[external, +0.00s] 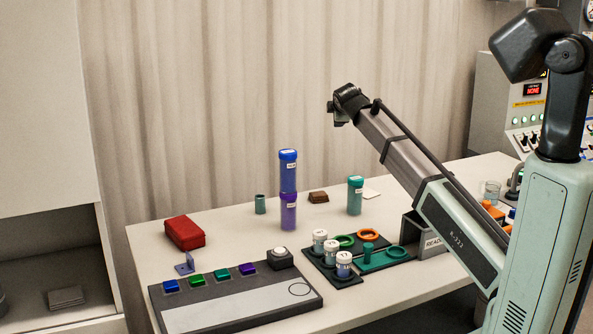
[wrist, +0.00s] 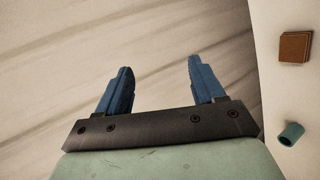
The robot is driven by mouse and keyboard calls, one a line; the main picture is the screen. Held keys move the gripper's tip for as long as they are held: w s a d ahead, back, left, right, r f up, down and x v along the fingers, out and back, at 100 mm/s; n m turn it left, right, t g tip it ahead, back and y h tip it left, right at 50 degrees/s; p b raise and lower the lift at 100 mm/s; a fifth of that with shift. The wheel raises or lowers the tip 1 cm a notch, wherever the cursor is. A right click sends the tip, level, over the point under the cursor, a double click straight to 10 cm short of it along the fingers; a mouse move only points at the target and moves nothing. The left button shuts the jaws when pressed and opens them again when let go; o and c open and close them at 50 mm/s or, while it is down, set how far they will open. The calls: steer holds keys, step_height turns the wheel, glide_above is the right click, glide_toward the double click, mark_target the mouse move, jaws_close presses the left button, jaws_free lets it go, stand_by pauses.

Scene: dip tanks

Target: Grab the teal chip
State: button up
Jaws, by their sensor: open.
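Several coloured chips sit in a row along the back of a dark grey panel (external: 205,311) at the front left of the table in the external view. The chip that looks teal (external: 222,274) is between a green chip (external: 196,280) and a purple chip (external: 248,269); its hue is close to the green one. A blue chip (external: 172,285) is at the left end. My gripper (external: 335,110) is high above the back of the table, far from the chips. In the wrist view its blue fingers (wrist: 160,66) are apart with nothing between them. No chip shows there.
Tall blue-over-purple tubes (external: 289,190) and a teal tube (external: 355,196) stand mid-table. A red box (external: 184,233) is behind the panel. A black tray (external: 330,272) with white-capped vials is right of it. A small teal cylinder (wrist: 291,134) and brown block (wrist: 295,47) show in the wrist view.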

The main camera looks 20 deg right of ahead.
steer(key=s+a+n+y, duration=0.2)
steer(key=s+a, duration=0.3)
steer(key=a, duration=0.9)
steer(key=s+a+n+g+y, duration=0.1)
steer(key=s+a+n+y, duration=0.2)
steer(key=a, duration=1)
steer(key=s+a+n+y, duration=0.15)
steer(key=s+a, duration=0.45)
steer(key=a, duration=0.8)
steer(key=m+g+y, duration=0.2)
steer(key=g+y, duration=0.1)
steer(key=g, duration=0.7)
glide_above(223, 272)
steer(key=d, duration=0.3)
steer(key=shift+h, duration=0.25)
steer(key=f, duration=2)
steer(key=shift+s+a, duration=0.15)
steer(key=shift+s, duration=0.1)
steer(key=shift+w+x, duration=0.15)
steer(key=shift+x, duration=1.2)
steer(key=shift+w+x, duration=0.1)
steer(key=shift+x, duration=1.25)
steer(key=shift+c, duration=0.5)
